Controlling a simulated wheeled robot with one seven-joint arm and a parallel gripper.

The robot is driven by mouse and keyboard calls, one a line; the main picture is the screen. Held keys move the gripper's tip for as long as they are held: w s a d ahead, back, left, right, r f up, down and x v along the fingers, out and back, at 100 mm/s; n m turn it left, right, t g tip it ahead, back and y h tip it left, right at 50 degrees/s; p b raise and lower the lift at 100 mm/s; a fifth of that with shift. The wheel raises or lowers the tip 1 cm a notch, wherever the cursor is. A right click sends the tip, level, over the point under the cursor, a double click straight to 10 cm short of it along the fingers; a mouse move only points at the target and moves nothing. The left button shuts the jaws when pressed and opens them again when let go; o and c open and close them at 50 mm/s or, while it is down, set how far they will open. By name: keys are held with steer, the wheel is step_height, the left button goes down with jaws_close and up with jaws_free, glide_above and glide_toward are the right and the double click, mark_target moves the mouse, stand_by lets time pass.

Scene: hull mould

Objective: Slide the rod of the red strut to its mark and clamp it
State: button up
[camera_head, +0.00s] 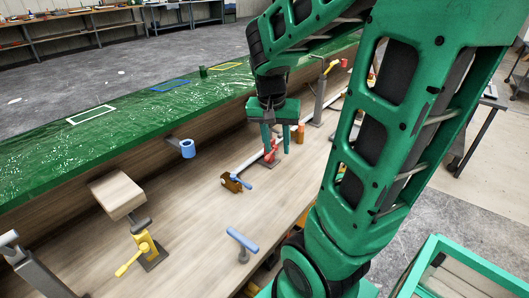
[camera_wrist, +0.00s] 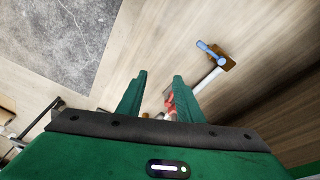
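My gripper (camera_head: 276,150) is open, pointing down with its two green fingers apart. It is above the red strut (camera_head: 271,157), which stands on a dark base plate on the wooden deck. In the wrist view the open gripper (camera_wrist: 159,77) has part of the red strut (camera_wrist: 169,103) showing low between its fingers; most is hidden. A pale rod (camera_head: 246,165) runs near the strut toward a brown clamp block (camera_head: 231,183) with a blue handle. The rod (camera_wrist: 207,80) and block (camera_wrist: 222,63) also show in the wrist view. I cannot make out a mark on the rod.
A yellow clamp (camera_head: 145,247) and wooden pad (camera_head: 116,194) stand at the left, a blue-handled post (camera_head: 242,243) at the front. An orange cylinder (camera_head: 300,133) and grey post (camera_head: 320,100) stand right of my gripper. The green hull surface (camera_head: 110,128) rises behind. Bare deck lies between.

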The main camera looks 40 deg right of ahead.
mark_target(267, 155)
steer(key=w+d+f+m+h, duration=0.2)
steer(key=w+d+m, duration=0.1)
steer(key=w, duration=0.6)
steer(key=shift+t, duration=0.3)
steer(key=x, duration=1)
steer(key=shift+a, duration=0.15)
jaws_close()
steer(key=shift+a, duration=0.2)
steer(key=shift+w, duration=0.1)
